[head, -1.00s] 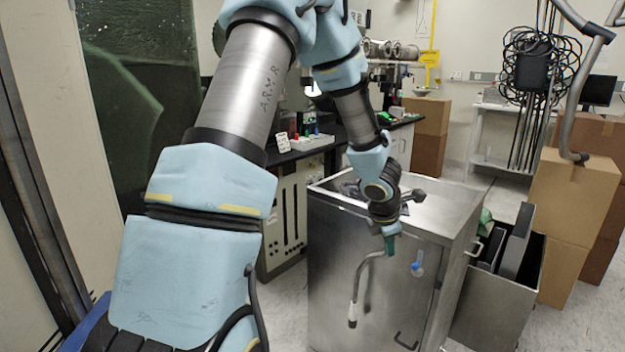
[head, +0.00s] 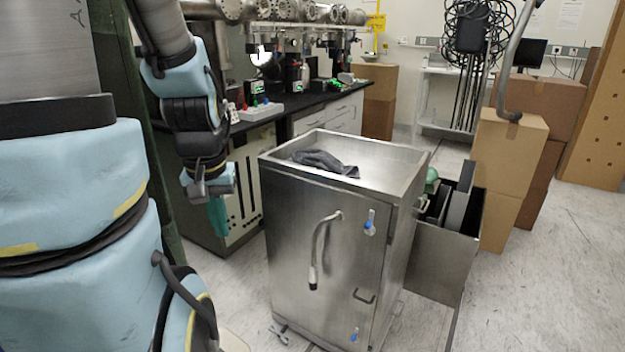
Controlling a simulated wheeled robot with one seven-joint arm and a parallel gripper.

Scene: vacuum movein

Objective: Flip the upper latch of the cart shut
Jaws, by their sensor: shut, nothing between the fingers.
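The steel cart (head: 291,235) stands in the middle of the head view with its front door facing me. The upper latch (head: 370,222) is a small blue and pale piece near the top right of the front. Its blue part appears upright; it is too small to tell whether it is engaged. A lower blue latch (head: 354,335) sits near the bottom of the same edge. My gripper (head: 219,216), with teal fingers, points down to the left of the cart, apart from it and from the latch. It is shut and empty.
A curved grey handle (head: 321,250) sticks out from the cart's front, left of the upper latch. A dark cloth (head: 325,161) lies in the cart's top tray. An open metal bin (head: 440,262) stands to the right, with cardboard boxes (head: 507,150) behind. Floor at front right is clear.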

